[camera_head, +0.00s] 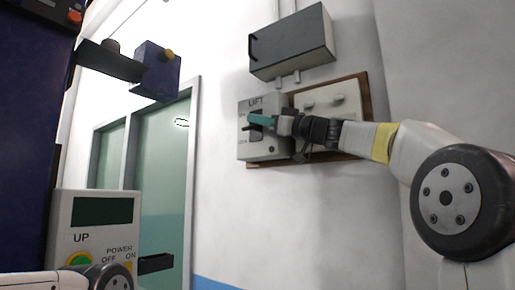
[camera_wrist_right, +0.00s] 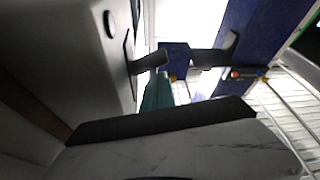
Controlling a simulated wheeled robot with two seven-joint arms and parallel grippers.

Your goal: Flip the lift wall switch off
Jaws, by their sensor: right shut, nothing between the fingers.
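The lift switch box (camera_head: 257,148) is a grey box labelled LIFT on the white wall in the head view. It also fills the left of the right wrist view (camera_wrist_right: 70,50), where its dark switch lever (camera_wrist_right: 150,61) sticks out from a black slot. My right gripper (camera_head: 262,119) is shut and empty, its teal fingers in front of the box's upper part and hiding some of it. In the wrist view the teal fingertip (camera_wrist_right: 157,92) is close beside the lever; I cannot tell whether they touch. My left gripper is not in view; only a left arm link shows at the lower left.
A dark grey box (camera_head: 290,45) is mounted above the switch. A wooden board with a pale panel (camera_head: 330,98) is beside it, behind my right wrist. A POWER control box (camera_head: 95,212) and a blue structure (camera_head: 25,120) stand at the left, before a green door (camera_head: 165,150).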

